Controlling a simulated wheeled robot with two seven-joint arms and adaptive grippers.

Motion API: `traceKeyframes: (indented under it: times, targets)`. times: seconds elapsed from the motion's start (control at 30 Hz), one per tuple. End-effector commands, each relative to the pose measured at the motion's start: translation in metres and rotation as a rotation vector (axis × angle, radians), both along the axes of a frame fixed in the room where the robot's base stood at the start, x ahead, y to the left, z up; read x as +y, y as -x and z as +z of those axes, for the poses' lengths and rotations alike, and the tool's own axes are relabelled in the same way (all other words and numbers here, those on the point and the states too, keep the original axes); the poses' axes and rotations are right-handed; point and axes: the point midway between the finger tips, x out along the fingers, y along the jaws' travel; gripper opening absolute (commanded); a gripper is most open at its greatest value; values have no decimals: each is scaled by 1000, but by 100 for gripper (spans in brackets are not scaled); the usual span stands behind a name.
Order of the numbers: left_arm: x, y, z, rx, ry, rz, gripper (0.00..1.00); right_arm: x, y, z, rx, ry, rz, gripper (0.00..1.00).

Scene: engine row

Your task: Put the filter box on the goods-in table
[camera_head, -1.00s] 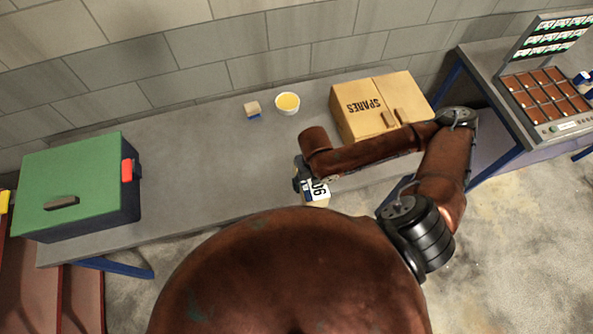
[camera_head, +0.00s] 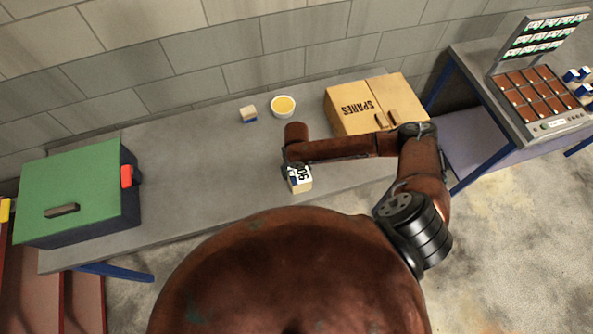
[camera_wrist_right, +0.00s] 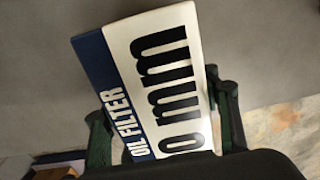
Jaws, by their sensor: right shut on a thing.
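The filter box (camera_head: 299,180) is a small carton with a white and blue label. In the right wrist view the box (camera_wrist_right: 150,85) reads "OIL FILTER" and is tilted. My right gripper (camera_head: 290,170) is shut on it, with a finger on either side in the wrist view. The box is over the front part of the grey table (camera_head: 200,165); I cannot tell whether it touches the top. My left gripper is not in view.
A second table with a slotted tray (camera_head: 540,100) is at the right. The table's middle is clear.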

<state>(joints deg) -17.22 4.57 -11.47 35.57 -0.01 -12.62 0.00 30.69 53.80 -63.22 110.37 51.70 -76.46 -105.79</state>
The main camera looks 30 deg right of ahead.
Motion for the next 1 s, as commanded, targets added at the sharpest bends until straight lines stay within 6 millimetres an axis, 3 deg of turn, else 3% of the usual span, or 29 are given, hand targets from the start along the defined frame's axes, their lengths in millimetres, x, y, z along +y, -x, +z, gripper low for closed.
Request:
traceKeyframes:
  times: [0.43, 0.47, 0.7, 1.0]
  targets:
    - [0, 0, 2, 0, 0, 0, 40, 0, -1, -8, -3, 1, 1, 16]
    - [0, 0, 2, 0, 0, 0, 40, 0, -1, -9, -2, 0, 1, 57]
    - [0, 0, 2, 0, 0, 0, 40, 0, -1, -8, -2, 0, 1, 73]
    - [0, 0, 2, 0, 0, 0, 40, 0, -1, -6, -2, 0, 1, 73]
